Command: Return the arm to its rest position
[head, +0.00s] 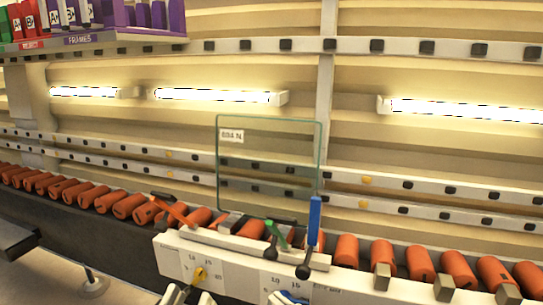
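My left gripper (189,294) shows only in part at the bottom edge of the head view, as pale finger-like pieces just below a yellow handle (200,274). Its lower part is cut off, and I cannot tell whether it is open or shut. More pale and blue parts show at the bottom edge, right of it; I cannot tell whether they are my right gripper. A clear glass pane (268,150) with a white label stands upright behind the white clamp rail (235,252). No gripper touches the pane.
Orange rollers (110,202) run in a row across the washer. Orange, green and blue levers (315,220) stand up from the rail. A shelf (90,40) with red, green and purple bins is at the upper left. Floor (50,275) shows at the lower left.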

